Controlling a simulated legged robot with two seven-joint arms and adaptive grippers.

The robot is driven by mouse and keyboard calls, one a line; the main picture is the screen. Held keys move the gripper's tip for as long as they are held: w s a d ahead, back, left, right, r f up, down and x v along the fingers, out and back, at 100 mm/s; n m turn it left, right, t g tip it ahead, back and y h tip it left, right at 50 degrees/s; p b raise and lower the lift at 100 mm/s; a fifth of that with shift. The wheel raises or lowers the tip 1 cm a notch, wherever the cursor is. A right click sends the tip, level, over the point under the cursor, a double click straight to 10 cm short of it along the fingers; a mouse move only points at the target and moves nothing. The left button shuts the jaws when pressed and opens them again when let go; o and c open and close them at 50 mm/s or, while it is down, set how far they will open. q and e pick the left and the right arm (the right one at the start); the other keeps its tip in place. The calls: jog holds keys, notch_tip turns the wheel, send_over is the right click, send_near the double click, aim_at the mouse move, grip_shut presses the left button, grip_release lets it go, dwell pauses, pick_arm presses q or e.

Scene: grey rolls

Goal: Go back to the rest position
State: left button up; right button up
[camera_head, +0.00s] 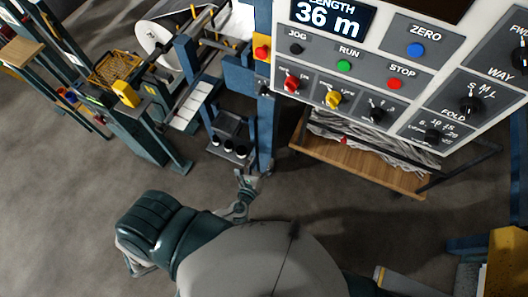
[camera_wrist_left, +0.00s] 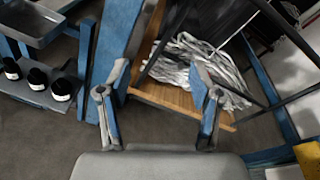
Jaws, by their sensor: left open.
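My left gripper (camera_head: 246,180) shows low in the head view, in front of the foot of a blue post and below the control panel (camera_head: 390,70). In the left wrist view the left gripper (camera_wrist_left: 158,105) has its two fingers wide apart with nothing between them. Behind the fingers is a wooden shelf (camera_wrist_left: 170,92) with a heap of white and grey strips (camera_wrist_left: 188,58) on it. The gripper appears apart from the shelf. My right gripper is not in either view.
A blue post (camera_head: 264,130) stands just beyond the left gripper. A yellow mesh basket (camera_head: 115,67) and a white roll (camera_head: 155,42) are at the upper left. Grey floor (camera_head: 60,200) is clear at the lower left.

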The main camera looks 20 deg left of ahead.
pick_arm(q)
jog(key=s+a+f+n+g, duration=0.2)
jog(key=s+f+n+g, duration=0.15)
jog(key=f, duration=0.55)
jog(key=s+a+f+n+g+y, duration=0.1)
jog(key=s+a+f+n+g, duration=0.2)
jog(key=f, duration=0.6)
jog(key=s+a+f+n+g, duration=0.2)
jog(key=f+n, duration=0.3)
jog(key=f, duration=0.4)
jog(key=s+f+n+g, duration=0.2)
jog(key=s+f+n, duration=0.3)
jog(key=s, duration=0.3)
jog(key=s+f+n+g, duration=0.2)
jog(key=s+f+n, duration=0.3)
jog(key=s, duration=0.3)
jog(key=s+f+n+g+h, duration=0.1)
jog(key=s+f+n+g, duration=0.1)
jog(key=s+f+n, duration=0.3)
jog(key=s+n, duration=0.1)
jog(key=s, duration=0.3)
jog(key=shift+a+f+n, duration=0.2)
jog(key=shift+f+n, duration=0.1)
jog(key=shift+n, duration=0.05)
jog(key=shift+g, duration=0.25)
